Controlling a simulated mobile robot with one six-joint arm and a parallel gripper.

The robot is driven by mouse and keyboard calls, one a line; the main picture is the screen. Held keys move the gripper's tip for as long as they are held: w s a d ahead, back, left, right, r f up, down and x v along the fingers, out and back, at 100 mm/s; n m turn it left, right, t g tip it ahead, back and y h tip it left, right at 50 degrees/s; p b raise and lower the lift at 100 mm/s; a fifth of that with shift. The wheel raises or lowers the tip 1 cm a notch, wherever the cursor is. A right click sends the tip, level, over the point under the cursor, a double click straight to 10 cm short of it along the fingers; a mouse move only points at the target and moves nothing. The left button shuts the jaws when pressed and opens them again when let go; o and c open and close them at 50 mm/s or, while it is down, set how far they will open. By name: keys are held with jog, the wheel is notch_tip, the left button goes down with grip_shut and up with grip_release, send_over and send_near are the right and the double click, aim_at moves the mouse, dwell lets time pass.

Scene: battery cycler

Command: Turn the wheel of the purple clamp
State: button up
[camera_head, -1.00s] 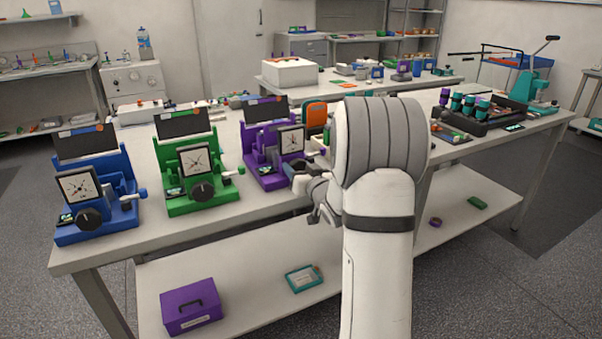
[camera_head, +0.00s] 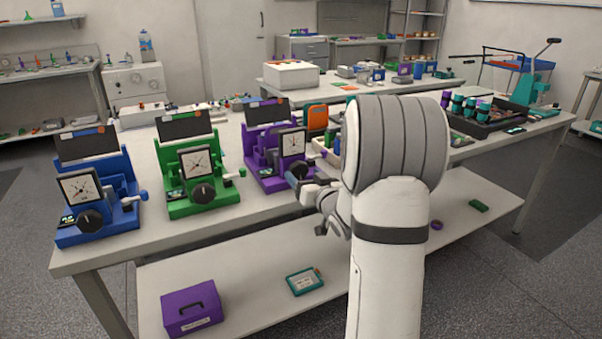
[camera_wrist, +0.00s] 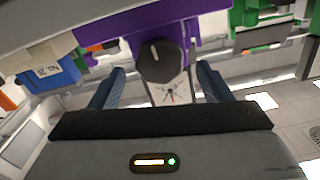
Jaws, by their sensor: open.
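The purple clamp (camera_head: 262,165) stands on the bench, third in a row, with a dial gauge on its front. Its black wheel (camera_wrist: 160,62) with a white mark shows in the wrist view, where the clamp's purple body (camera_wrist: 120,28) lies above it. My gripper (camera_wrist: 161,72) is open, with one finger on either side of the wheel. Whether the fingers touch it I cannot tell. In the head view my gripper (camera_head: 306,187) is just in front of the clamp's lower right, and partly hides the wheel.
A green clamp (camera_head: 190,165) and a blue clamp (camera_head: 95,190) stand to the left. Small containers sit right of the purple clamp, partly behind my arm. A purple box (camera_head: 192,305) and a teal item (camera_head: 304,281) lie on the lower shelf (camera_head: 245,290).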

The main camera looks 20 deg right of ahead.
jog(key=shift+s, duration=2.05)
jog(key=shift+d, duration=0.1)
jog(key=s+a+r+g+p, duration=0.2)
jog(key=s+a+g, duration=0.3)
jog(key=s, duration=0.4)
jog(key=s+a+r+n+g+p, duration=0.1)
jog(key=s+a+r+g+p, duration=0.2)
jog(key=s, duration=0.7)
jog(key=s+a+r+g+p, duration=0.2)
jog(key=s+a+g+p, duration=0.3)
jog(key=s+a+g, duration=0.2)
jog(key=s+a, duration=0.2)
jog(key=a, duration=0.1)
jog(key=shift+s+a+r+n+h+p, duration=0.2)
jog(key=shift+a+r+n+h+p, duration=0.1)
jog(key=shift+r, duration=0.05)
